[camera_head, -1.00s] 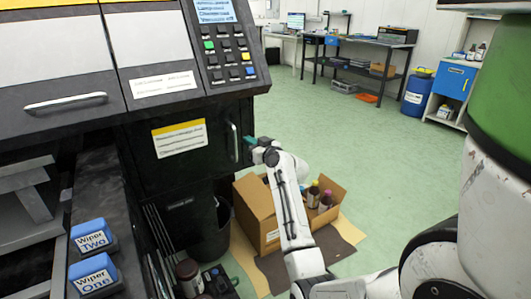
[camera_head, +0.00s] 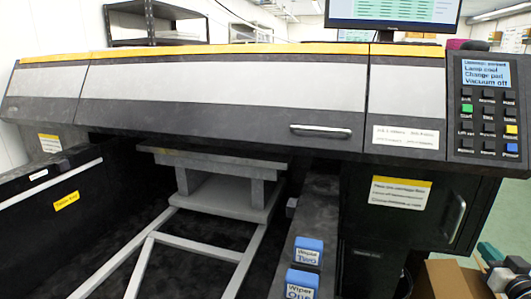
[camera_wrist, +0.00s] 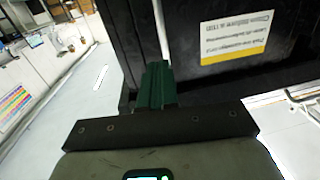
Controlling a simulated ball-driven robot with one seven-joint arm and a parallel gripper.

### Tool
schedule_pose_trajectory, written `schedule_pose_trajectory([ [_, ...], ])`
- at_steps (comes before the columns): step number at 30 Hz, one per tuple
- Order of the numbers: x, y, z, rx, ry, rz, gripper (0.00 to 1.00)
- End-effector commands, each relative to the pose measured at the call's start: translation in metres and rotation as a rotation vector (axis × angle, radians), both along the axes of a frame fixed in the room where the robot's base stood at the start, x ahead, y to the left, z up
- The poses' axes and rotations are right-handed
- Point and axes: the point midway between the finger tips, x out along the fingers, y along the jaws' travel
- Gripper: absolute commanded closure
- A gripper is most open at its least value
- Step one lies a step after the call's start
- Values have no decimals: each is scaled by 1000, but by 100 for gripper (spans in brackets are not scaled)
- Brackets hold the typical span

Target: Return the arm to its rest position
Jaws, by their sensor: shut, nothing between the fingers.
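My gripper (camera_wrist: 155,85) shows in the wrist view with its green fingers together and nothing between them. It is in front of the printer's dark cabinet door (camera_wrist: 200,25), which bears a yellow and white label (camera_wrist: 237,38). I cannot tell whether the fingers touch the cabinet. In the head view only a part of my arm shows at the lower right edge, near the cardboard box (camera_head: 455,279).
A large printer (camera_head: 240,95) fills the head view. Two blue-topped wipers, Two (camera_head: 307,251) and One (camera_head: 301,283), sit on the dark ledge. The cabinet door handle (camera_head: 456,217) sticks out near my arm.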

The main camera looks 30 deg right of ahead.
Motion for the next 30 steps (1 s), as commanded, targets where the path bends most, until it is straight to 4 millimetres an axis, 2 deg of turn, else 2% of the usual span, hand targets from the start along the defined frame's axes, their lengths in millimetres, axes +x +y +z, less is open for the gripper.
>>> schedule_pose_trajectory([
  [5, 42, 77, -52, 108, 151, 159, 100],
  [7, 54, 118, -77, 161, 238, 232, 100],
  [10, 62, 178, -112, 237, 373, 327, 100],
  [13, 56, 239, -145, 309, 525, 409, 100],
  [15, 44, 281, -167, 353, 644, 456, 100],
  [18, 18, 333, -191, 405, 814, 502, 100],
  [21, -12, 370, -207, 436, 962, 521, 100],
  [24, -43, 396, -217, 454, 1091, 520, 100],
  [30, -103, 429, -223, 456, 1317, 486, 100],
])
